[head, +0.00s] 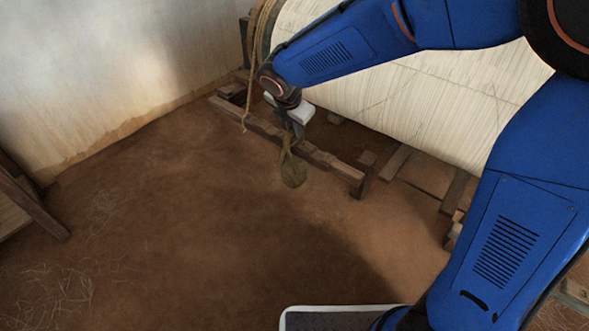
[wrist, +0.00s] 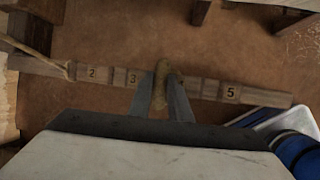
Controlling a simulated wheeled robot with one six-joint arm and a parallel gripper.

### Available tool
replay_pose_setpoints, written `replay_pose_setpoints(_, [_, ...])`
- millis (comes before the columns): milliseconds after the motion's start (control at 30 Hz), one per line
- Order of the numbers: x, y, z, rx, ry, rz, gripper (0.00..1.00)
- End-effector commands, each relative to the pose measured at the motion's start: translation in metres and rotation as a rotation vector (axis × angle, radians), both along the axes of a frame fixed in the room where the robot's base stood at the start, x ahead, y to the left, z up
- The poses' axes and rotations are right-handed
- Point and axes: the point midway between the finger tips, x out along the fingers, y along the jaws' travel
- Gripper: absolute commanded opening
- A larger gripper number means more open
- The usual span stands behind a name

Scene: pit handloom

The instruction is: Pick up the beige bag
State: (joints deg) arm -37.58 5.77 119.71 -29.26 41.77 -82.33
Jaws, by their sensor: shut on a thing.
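The beige bag (head: 293,172) looks olive-brown and limp in the head view. It hangs below my gripper (head: 291,128), in front of the wooden rail. In the wrist view the bag (wrist: 160,88) is a narrow strip between the two fingers of my gripper (wrist: 162,80). The fingers are shut on its upper part. The bag overlaps the rail in both views, so I cannot tell whether it touches the rail or the floor.
A low wooden rail (wrist: 209,88) with number labels, including 2, 3 and 5, runs beneath the gripper. A rope (head: 253,75) hangs at its left end. A large cloth-covered roll (head: 440,105) stands behind. Wooden legs (head: 38,205) stand at left. The brown floor in front is mostly clear.

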Motion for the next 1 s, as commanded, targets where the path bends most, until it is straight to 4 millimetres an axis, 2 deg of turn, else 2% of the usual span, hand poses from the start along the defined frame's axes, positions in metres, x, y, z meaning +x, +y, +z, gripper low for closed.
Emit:
replay_pose_setpoints(567, [0.000, 0.000, 0.003, 0.001, -0.002, 0.001, 0.00])
replay_pose_setpoints(1000, [0.001, 0.000, 0.035, 0.001, -0.003, 0.001, 0.00])
